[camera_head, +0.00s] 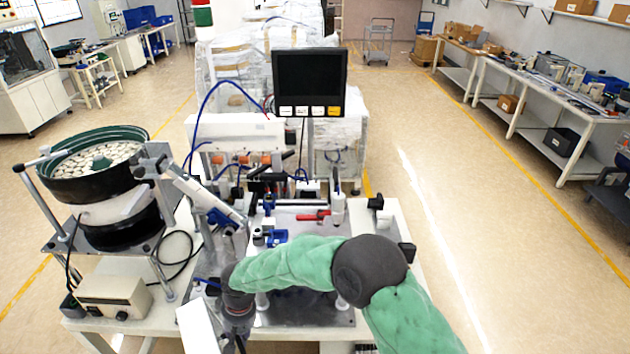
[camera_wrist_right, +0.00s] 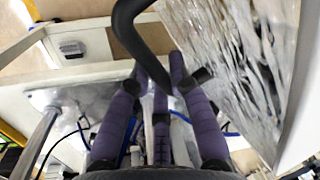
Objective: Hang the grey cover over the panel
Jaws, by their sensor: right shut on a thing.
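My right arm comes in from the lower right in a green sleeve and bends left. Its gripper (camera_head: 238,312) is low over the left-front part of the machine table, with its fingers mostly hidden. In the right wrist view the purple fingers (camera_wrist_right: 163,95) close around a black curved bar (camera_wrist_right: 125,22), which looks like a handle. A shiny greyish sheet with a white edge (camera_wrist_right: 230,55) stands beside it, perhaps the grey cover; I cannot tell whether the bar belongs to it. A dark screen panel (camera_head: 308,80) with a button row stands upright behind the machine. My left gripper is not in view.
A bowl feeder (camera_head: 95,165) and a beige control box (camera_head: 115,297) stand at the left. A white angled piece (camera_head: 198,328) is beside the right gripper. Blue hoses and fixtures (camera_head: 285,225) crowd the table. The floor at right is clear.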

